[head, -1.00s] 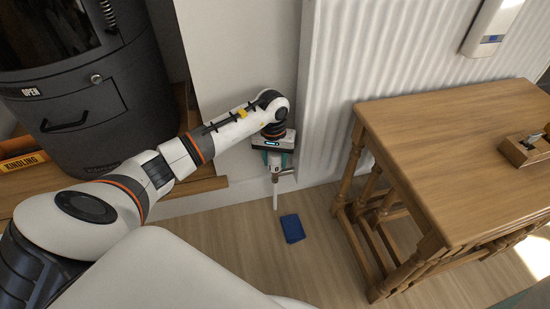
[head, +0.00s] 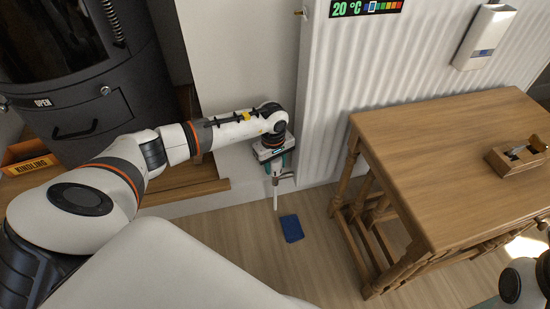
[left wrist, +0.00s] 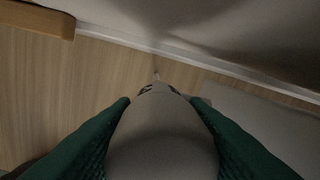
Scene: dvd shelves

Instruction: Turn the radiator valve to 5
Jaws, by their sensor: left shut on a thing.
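The white radiator (head: 340,75) hangs on the wall. Its valve, a pale rounded head (left wrist: 160,135), fills the middle of the left wrist view between my two green fingers, with small dark marks near its far end. My left gripper (head: 279,175) is shut on the valve head at the radiator's lower left corner. A thin pale pipe (head: 276,201) runs down below the grip. The number set on the valve cannot be read. My right gripper is not in view; only part of what looks like my right arm shows at lower right.
A wooden table (head: 450,155) stands right of the grip, with a small wooden block holder (head: 516,158) on it. A dark stove (head: 90,100) and wooden hearth edge (head: 190,196) are on the left. A blue object (head: 291,228) lies on the floor below.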

